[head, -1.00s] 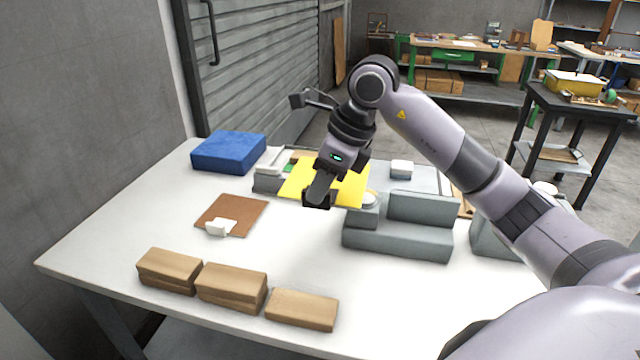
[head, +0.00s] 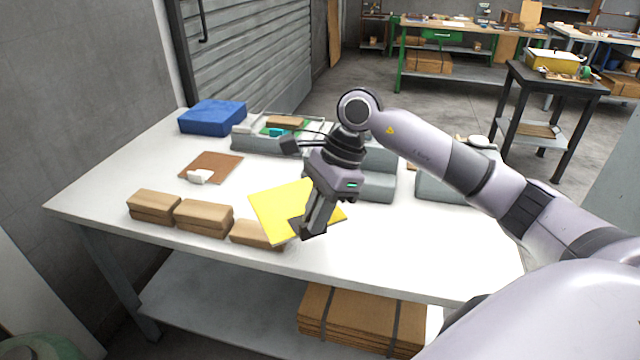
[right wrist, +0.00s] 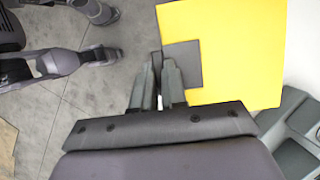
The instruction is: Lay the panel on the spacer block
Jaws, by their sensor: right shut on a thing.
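The panel (head: 275,206) is a flat yellow sheet with a dark grey patch at one corner. My right gripper (head: 312,230) is shut on that corner and holds the panel over the front middle of the table. In the right wrist view the panel (right wrist: 235,50) extends to the right of the fingertips (right wrist: 160,65). Three wooden blocks stand along the front edge: a left one (head: 154,207), a middle one (head: 203,217) and a lower right one (head: 252,235). The panel's left edge overlaps the right one in the head view; I cannot tell whether they touch. Which block is the spacer is not marked.
A brown board (head: 215,163) with a white piece (head: 200,177) lies behind the blocks. A blue box (head: 213,117) and a grey tray (head: 265,145) stand at the back. A grey stepped fixture (head: 377,187) is right of the gripper. The table's front right is clear.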

